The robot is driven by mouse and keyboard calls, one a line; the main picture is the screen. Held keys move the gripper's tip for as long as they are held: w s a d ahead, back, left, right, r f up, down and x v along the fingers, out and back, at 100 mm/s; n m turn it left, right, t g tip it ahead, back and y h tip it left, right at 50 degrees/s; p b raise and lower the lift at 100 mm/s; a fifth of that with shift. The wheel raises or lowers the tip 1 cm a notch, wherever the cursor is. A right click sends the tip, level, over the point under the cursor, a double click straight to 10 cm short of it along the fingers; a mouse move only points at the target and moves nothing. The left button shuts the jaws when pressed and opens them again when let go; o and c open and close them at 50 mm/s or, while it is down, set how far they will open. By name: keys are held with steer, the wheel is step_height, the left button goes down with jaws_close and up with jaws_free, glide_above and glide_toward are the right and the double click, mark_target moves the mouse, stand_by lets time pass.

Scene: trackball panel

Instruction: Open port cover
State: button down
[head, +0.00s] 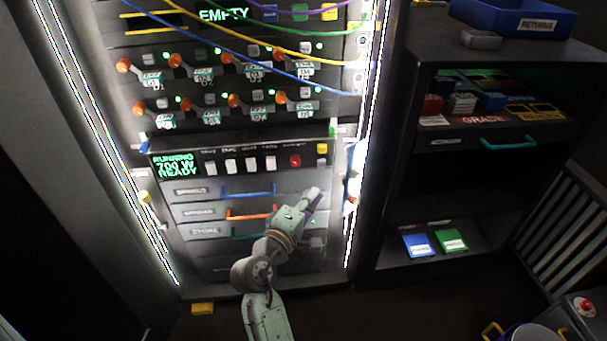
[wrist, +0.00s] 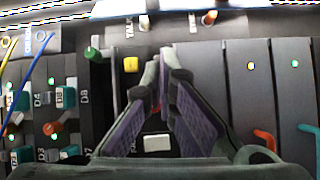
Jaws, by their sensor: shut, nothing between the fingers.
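I cannot pick out a port cover for certain in either view. My gripper (head: 311,197) is in front of the right end of the drawers in the head view. In the wrist view my gripper (wrist: 160,75) has its two purple-padded fingers together at the tips, with nothing held. The fingers point towards the rack's edge strip (wrist: 170,35), which carries small labels, a white piece (wrist: 143,22) and an orange knob (wrist: 209,18). The fingers and palm hide part of the panel behind them. I cannot tell whether the tips touch anything.
Drawers with a blue handle (head: 248,193) and an orange handle (head: 250,215) lie beside my arm. A yellow button (head: 322,148) and a red button (head: 295,160) sit above. Cables cross the upper rack. A dark shelf unit (head: 455,180) stands at right.

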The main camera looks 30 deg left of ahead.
steer(key=w+d+h+p, duration=0.1)
steer(key=w+p, duration=0.1)
steer(key=w, duration=0.7)
steer(key=shift+w+d, duration=0.25)
steer(key=shift+s+d+n, duration=0.1)
steer(key=shift+d+n, duration=0.05)
steer(key=shift+n, duration=0.15)
steer(key=shift+s+d+y+p, duration=0.1)
steer(key=shift+d+y+p, duration=0.1)
steer(key=shift+y+p, duration=0.3)
